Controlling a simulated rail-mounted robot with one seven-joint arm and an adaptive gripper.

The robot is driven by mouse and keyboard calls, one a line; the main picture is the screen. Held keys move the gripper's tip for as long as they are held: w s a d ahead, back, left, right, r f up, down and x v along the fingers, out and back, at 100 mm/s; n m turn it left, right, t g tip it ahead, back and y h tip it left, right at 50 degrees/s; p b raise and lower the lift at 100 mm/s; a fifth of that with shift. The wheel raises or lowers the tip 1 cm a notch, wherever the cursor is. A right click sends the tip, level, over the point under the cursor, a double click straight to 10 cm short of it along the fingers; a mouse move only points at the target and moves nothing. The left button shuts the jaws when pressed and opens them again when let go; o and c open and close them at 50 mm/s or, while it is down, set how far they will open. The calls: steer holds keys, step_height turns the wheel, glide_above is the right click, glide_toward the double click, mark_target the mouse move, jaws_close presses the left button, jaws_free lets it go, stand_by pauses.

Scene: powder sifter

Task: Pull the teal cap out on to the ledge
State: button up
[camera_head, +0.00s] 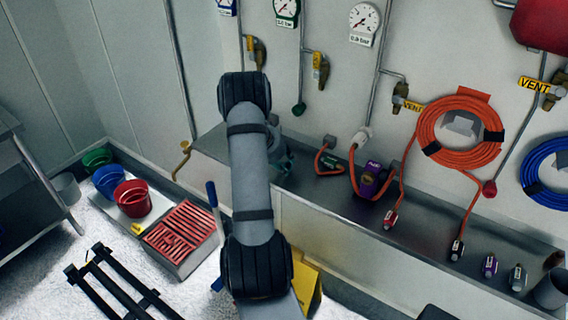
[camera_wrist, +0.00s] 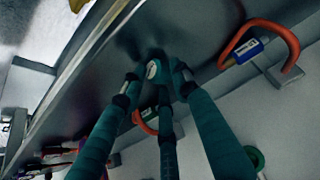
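My gripper (camera_wrist: 157,84) has three long teal fingers, which reach down to the grey steel ledge (camera_wrist: 110,75) in the wrist view. A small teal piece with a white label, which looks like the teal cap (camera_wrist: 153,70), sits at the ledge between the fingertips. The fingers partly hide it, and I cannot tell whether they press on it. In the head view my gripper (camera_head: 281,153) is low over the ledge (camera_head: 330,190), mostly behind my arm. The cap cannot be made out there.
An orange hose loop with a labelled connector (camera_head: 327,163) lies just right of my gripper. Further right are a purple fitting (camera_head: 371,180), orange hoses (camera_head: 462,132) and several labelled connectors. Gauges and valves line the wall. Bare ledge shows between the fittings.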

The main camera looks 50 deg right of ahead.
steer(key=shift+o, duration=1.4)
steer(key=shift+r, duration=0.15)
steer(key=shift+w+a+r, duration=0.1)
steer(key=shift+a+r, duration=0.1)
steer(key=shift+r, duration=0.1)
steer(key=v, duration=1.1)
steer(key=x, duration=1.1)
steer(key=shift+d+f, duration=0.1)
steer(key=shift+f, duration=0.2)
steer(key=shift+d+r+p, duration=0.15)
steer(key=shift+r+p, duration=0.1)
steer(key=shift+p, duration=0.3)
steer(key=shift+r+p, duration=0.45)
steer(key=shift+p, duration=0.1)
